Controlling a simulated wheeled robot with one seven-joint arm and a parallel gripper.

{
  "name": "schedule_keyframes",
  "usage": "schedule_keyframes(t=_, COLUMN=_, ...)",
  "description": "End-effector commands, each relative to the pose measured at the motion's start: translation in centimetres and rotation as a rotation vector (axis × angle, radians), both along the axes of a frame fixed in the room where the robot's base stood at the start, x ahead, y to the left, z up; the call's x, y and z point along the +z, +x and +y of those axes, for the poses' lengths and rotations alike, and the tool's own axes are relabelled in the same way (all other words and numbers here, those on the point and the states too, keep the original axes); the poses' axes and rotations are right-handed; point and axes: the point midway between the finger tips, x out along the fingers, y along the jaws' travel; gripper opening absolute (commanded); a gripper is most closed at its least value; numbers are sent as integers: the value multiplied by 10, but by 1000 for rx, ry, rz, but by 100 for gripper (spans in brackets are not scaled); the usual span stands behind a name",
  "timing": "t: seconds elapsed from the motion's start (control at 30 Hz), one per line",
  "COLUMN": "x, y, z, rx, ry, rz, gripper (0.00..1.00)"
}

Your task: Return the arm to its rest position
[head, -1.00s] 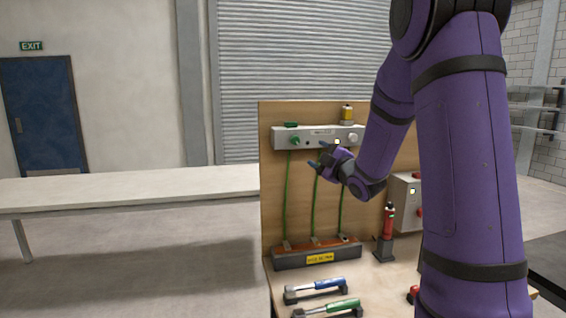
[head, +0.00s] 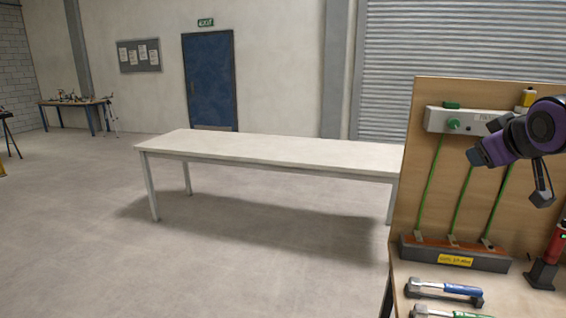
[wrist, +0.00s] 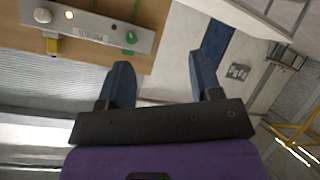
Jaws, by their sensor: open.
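My purple arm shows at the right edge in the head view. The control box, with a green knob and a lit yellow button, shows at the upper left of the wrist view (wrist: 92,27), apart from the fingers. Most of my arm is outside the head view.
The workbench carries a sandbed tray (head: 440,252) with green cords above it, a blue-handled tool (head: 445,290), a green-handled tool (head: 450,314) and a red tool (head: 553,250) in a holder. A long white table (head: 270,148) stands left.

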Motion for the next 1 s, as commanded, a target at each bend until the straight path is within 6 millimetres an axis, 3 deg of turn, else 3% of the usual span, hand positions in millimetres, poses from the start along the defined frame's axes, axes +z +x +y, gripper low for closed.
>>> schedule_keyframes(t=0.3, x=-17, y=-120, z=62, rx=-118, ry=283, rz=313, gripper=59)
schedule_keyframes(t=0.5, x=-29, y=-183, z=88, rx=-167, ry=389, rz=481, gripper=59)
schedule_keyframes(t=0.7, x=-34, y=-207, z=97, rx=-188, ry=424, rz=549, gripper=59)
schedule_keyframes(t=1.0, x=-34, y=-207, z=97, rx=-189, ry=425, rz=552, gripper=59)
